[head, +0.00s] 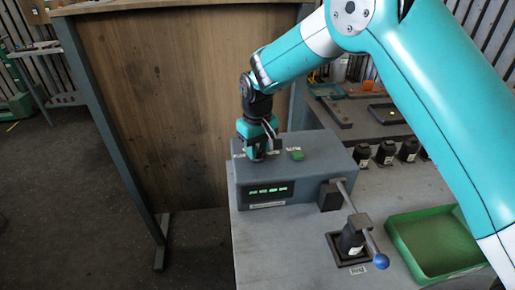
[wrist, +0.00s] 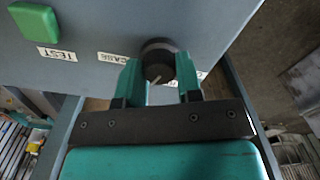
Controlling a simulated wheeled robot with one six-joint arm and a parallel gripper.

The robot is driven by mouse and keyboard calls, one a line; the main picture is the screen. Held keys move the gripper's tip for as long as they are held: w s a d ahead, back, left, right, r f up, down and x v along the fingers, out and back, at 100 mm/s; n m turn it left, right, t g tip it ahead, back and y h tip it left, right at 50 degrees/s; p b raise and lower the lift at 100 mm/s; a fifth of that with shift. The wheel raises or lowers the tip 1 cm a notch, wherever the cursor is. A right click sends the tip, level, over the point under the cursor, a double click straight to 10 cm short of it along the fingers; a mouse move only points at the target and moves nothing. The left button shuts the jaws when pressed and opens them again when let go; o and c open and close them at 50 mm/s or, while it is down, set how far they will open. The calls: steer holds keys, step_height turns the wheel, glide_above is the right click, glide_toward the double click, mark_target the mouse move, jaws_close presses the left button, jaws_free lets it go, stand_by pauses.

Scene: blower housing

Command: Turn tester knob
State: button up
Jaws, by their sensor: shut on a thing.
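The tester (head: 305,165) is a grey box with a lit green display (head: 270,190) on its front. Its dark round knob (wrist: 157,62) is on the top panel and carries a pale pointer line. My gripper (wrist: 158,78) has its two teal fingers on either side of the knob and is shut on it. A label beside the knob reads CASE. In the head view my gripper (head: 258,150) reaches down onto the left part of the tester's top and hides the knob. A green button (head: 297,155) sits to the right, and shows in the wrist view (wrist: 33,22) by a TEST label.
A lever with a blue ball end (head: 381,261) stands at the tester's right front, over a black part in a socket (head: 351,241). A green tray (head: 435,243) lies to the right. Several black parts (head: 386,152) stand behind. A wooden panel (head: 180,110) rises behind my gripper.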

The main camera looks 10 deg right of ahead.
mark_target(258, 150)
steer(key=shift+r+m, duration=0.1)
steer(key=shift+m, duration=0.2)
steer(key=o, duration=0.9)
steer(key=shift+o, duration=0.2)
step_height(258, 150, up, 17)
steer(key=b, duration=0.3)
steer(key=shift+r, duration=0.2)
